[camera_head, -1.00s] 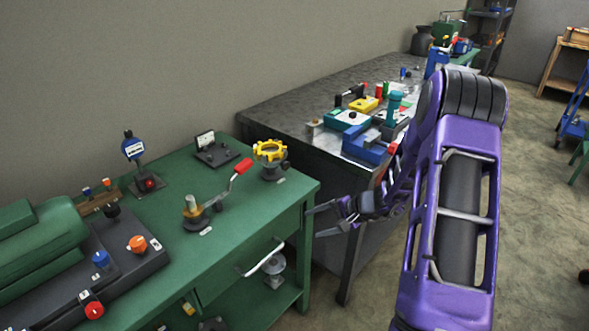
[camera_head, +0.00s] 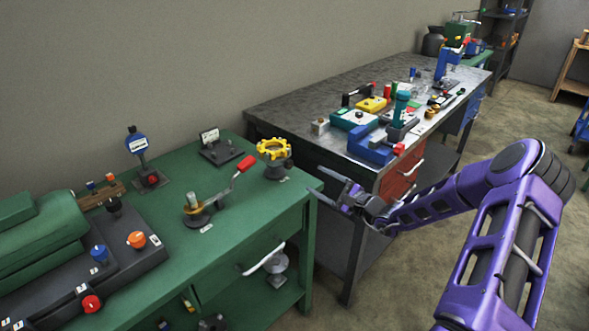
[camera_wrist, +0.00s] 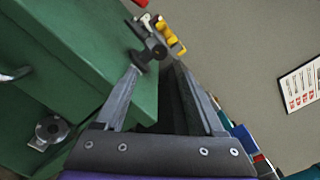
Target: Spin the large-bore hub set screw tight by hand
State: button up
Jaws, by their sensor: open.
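A yellow notched ring (camera_head: 273,149) sits on a dark grey hub (camera_head: 276,170) at the green bench's right back corner. A dark round knob (camera_wrist: 140,58) sticks out toward me beside the yellow ring in the wrist view; it looks like a hub screw, but I cannot tell for sure. My gripper (camera_head: 315,180) is open and empty, just off the bench's right edge. It points at the hub, apart from it. In the wrist view, the fingers (camera_wrist: 157,68) reach toward the knob, the left fingertip appearing close below it. The screw's thread is hidden.
The green bench (camera_head: 255,215) has a drawer handle in front. A grey workbench (camera_head: 300,104) with several tools stands behind my gripper.

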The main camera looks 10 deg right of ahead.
aim_at(290, 165)
jog(key=x, duration=1)
jog(key=shift+w+a+b, duration=0.1)
jog(key=shift+w+b, duration=0.05)
jog(key=shift+b, duration=0.2)
grip_shut()
